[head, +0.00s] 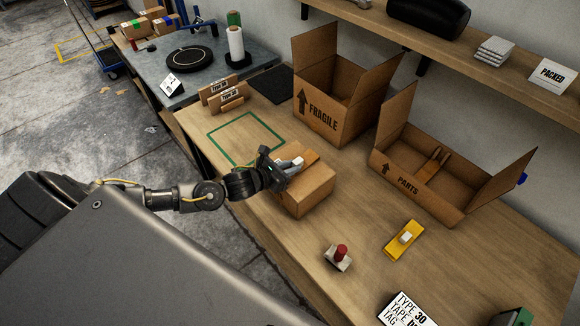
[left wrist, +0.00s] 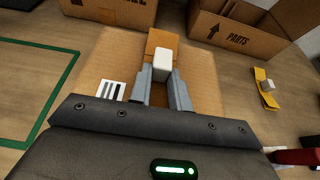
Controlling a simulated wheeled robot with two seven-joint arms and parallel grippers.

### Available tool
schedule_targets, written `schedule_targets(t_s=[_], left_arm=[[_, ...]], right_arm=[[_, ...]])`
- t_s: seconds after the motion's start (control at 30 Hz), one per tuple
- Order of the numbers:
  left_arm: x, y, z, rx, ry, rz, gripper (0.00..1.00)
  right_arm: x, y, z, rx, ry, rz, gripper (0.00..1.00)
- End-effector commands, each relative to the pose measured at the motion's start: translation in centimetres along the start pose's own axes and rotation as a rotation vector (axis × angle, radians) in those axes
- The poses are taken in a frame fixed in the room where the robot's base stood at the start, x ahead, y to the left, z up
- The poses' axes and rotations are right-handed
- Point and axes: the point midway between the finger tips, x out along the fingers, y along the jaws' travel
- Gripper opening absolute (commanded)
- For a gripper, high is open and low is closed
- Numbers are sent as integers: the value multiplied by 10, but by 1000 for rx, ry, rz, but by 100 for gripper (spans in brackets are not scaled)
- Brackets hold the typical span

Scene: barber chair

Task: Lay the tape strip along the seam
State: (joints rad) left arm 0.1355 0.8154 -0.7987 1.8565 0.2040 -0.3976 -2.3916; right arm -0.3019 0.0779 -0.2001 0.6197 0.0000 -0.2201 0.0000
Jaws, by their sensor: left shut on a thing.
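A small closed cardboard box (head: 308,192) stands on the wooden table. My left gripper (head: 291,164) is over its top, and its two grey fingers (left wrist: 163,88) are shut on a white block-shaped grip (left wrist: 163,64). An orange-brown tape strip (left wrist: 162,38) shows just beyond this grip, along the middle of the box top in the left wrist view. The fingers and grip hide its near part and most of the seam. I cannot tell whether the strip touches the cardboard. A black-and-white label (left wrist: 111,90) is on the box top. My right gripper is not in view.
Open boxes marked FRAGILE (head: 325,115) and PARTS (head: 408,188) stand behind. A yellow strip with a white grip (head: 403,240), a red-knobbed item (head: 339,257) and a TYPE 30 sign (head: 405,311) lie to the right. A green outline (head: 222,123) marks bare table at the left.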

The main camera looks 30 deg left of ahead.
Motion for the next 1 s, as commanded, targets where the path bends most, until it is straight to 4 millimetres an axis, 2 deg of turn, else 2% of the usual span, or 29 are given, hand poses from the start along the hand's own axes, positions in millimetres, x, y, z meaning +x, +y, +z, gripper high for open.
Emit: schedule_targets(t_s=[0.13, 0.17, 0.33, 0.67, 0.77, 1.0], left_arm=[[0, 0, 0, 0, 0, 0, 0], [0, 0, 0, 0, 0, 0, 21], [0, 0, 0, 0, 0, 0, 44], [-3, 0, -1, 0, 1, 0, 44], [-14, 0, -2, 1, 3, 0, 44], [-61, 0, -4, 2, 3, -1, 44]], right_arm=[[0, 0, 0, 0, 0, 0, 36], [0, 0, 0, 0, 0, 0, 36], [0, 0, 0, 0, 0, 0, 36], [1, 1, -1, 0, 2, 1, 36], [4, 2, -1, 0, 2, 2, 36], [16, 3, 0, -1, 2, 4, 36]])
